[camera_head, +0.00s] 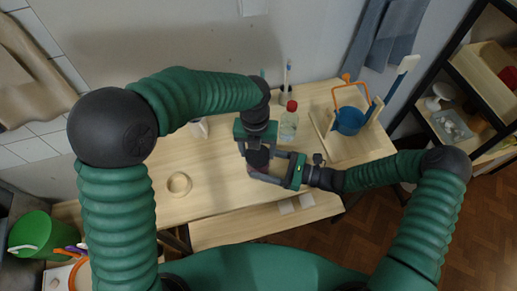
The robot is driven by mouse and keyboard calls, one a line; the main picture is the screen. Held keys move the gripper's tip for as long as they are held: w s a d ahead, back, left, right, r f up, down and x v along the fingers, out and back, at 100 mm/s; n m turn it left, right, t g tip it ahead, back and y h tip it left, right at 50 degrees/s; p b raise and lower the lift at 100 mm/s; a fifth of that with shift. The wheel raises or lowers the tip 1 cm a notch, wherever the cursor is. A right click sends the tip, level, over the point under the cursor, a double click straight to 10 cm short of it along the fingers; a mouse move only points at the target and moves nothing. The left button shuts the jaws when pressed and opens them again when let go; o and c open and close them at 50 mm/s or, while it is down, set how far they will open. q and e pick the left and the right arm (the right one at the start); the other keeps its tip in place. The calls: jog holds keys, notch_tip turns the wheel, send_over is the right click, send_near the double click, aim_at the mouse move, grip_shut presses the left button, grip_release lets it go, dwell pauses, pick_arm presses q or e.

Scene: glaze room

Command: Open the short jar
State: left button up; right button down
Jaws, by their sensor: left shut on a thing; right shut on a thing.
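The short jar is almost wholly hidden between my two grippers near the middle of the table, so its shape and lid cannot be made out. My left gripper (257,163) reaches down from above and is shut at the jar's place. My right gripper (263,177) comes in low from the right and is shut at the same spot, its fingers pointing left. The two grippers are very close together. Whether the lid is on or apart from the jar cannot be seen.
A clear bottle with a red cap (289,122) stands just right of my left gripper. A pale ring (179,185) lies at left. White tiles (297,203) lie in front.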

pick_arm(q)
jog(key=n, duration=0.1)
jog(key=a+n, duration=0.1)
jog(key=n, duration=0.1)
jog(key=shift+s, duration=0.2)
jog(key=n, duration=0.6)
jog(key=shift+s, duration=0.15)
jog(key=n, duration=0.3)
jog(key=shift+s+d+n, duration=0.1)
jog(key=shift+n, duration=0.2)
jog(key=n, duration=0.6)
jog(key=shift+s+d, duration=0.1)
jog(key=shift+d, duration=0.05)
jog(key=n, duration=0.3)
jog(key=shift+d+n, duration=0.1)
jog(key=shift+n, duration=0.2)
jog(key=n, duration=0.6)
jog(key=shift+d+r, duration=0.1)
jog(key=shift+d, duration=0.1)
jog(key=n, duration=0.7)
jog(key=shift+d+y, duration=0.2)
jog(key=shift+y, duration=0.1)
jog(key=n, duration=0.5)
jog(key=shift+d+n, duration=0.1)
jog(key=shift+n, duration=0.2)
